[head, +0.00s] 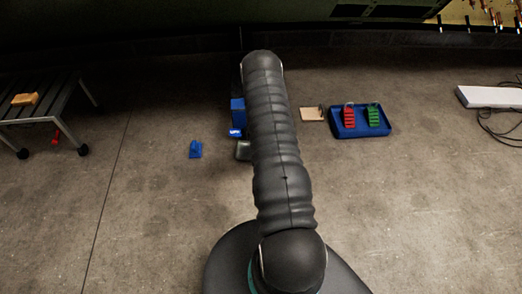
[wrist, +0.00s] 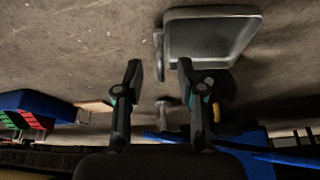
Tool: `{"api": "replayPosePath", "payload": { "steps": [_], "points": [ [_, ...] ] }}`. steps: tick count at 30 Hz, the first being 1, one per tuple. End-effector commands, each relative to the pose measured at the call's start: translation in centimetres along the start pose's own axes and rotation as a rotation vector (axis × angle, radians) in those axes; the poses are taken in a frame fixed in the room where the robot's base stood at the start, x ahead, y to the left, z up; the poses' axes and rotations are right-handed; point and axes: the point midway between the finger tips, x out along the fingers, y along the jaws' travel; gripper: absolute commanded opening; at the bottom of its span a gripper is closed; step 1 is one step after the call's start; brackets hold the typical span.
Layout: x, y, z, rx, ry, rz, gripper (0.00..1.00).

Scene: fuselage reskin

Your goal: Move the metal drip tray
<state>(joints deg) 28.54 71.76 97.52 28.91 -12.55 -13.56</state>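The metal drip tray (wrist: 212,38) is a shallow grey rectangle with rounded corners at the top of the wrist view, on the concrete floor. In the head view what looks like the same tray (head: 243,150) shows as a small grey piece at the left edge of my arm, the rest hidden. My gripper (wrist: 159,68) is open, with two dark fingers apart and nothing seen held between them. In the wrist view the right fingertip lies close below the tray's lower left corner; I cannot tell whether it touches. In the head view my arm hides the gripper.
A blue box (head: 238,108) and a small blue object (head: 195,150) are near the tray. A blue tray (head: 338,131) with red and green pieces and a tan square (head: 311,114) are to the right. A bench (head: 60,98) stands left; a white slab (head: 488,97) with cables lies far right.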

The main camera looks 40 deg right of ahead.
Motion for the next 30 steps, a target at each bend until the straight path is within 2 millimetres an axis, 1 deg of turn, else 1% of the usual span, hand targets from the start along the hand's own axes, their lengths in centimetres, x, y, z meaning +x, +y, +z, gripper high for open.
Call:
{"api": "replayPosePath", "payload": {
  "steps": [1, 9, 15, 21, 30],
  "points": [
    [-1.1, -0.1, -0.1, -0.001, 0.002, -0.001, 0.39],
    [-5.8, 0.0, -0.1, 0.000, 0.001, -0.001, 0.39],
    [-8.4, 0.0, 0.0, 0.000, 0.000, 0.000, 0.39],
    [-9.4, 0.0, 0.1, 0.000, -0.001, 0.000, 0.39],
    [-9.5, 0.0, 0.0, 0.000, 0.000, 0.000, 0.39]
  ]
}}
